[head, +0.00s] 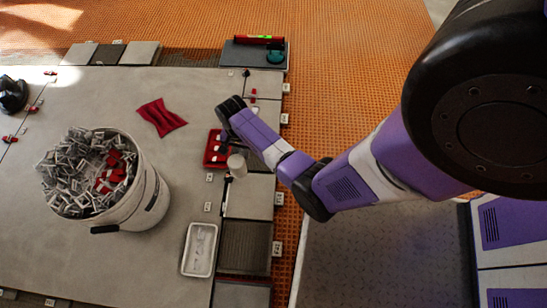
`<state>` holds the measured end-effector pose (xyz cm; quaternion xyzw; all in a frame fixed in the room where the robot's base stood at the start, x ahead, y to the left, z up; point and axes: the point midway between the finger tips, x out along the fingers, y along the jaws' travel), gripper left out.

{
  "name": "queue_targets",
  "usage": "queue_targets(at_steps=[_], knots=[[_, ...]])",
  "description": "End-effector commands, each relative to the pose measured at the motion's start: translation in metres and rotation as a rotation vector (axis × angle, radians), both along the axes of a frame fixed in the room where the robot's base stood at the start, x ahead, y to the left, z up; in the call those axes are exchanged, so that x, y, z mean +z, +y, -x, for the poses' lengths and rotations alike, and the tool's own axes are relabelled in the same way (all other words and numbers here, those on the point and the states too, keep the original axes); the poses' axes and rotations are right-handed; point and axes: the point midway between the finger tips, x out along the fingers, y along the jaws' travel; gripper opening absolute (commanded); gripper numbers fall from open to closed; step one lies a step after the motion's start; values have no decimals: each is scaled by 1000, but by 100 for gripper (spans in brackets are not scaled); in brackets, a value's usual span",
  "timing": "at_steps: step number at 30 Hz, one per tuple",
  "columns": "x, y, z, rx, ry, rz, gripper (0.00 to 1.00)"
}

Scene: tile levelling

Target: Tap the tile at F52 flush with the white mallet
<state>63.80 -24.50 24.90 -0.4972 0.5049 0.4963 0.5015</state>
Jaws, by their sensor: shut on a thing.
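The white mallet shows as a pale cylindrical head (237,165) over the right edge of the tiled floor. My gripper (233,147) is just above it, partly hidden by my purple forearm, and is shut on the mallet; the handle is mostly hidden. A grey tile (249,197) lies just below the mallet head in the picture, in the right-hand column of tiles. Small white tags stand beside these tiles, but their print is too small to read, so I cannot tell which tile is F52. Whether the mallet touches a tile is unclear.
A red tray (210,160) sits left of the mallet. A white bucket (150,200) full of grey and red clips stands at left. A white tray (187,262), a darker ribbed tile (245,247), a red cloth (161,117) and a green-red level (258,39) lie around.

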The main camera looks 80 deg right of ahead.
Motion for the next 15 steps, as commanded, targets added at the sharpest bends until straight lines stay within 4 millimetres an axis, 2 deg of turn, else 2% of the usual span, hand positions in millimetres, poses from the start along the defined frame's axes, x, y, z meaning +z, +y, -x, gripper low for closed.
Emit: queue_targets(at_steps=[1,6,10,15], knots=[[-17,-7,23,-106,4,-4,0],[-55,-20,77,-415,0,-4,0],[-71,-23,103,-562,-2,-4,0],[-80,-23,114,-635,-5,-3,0]])
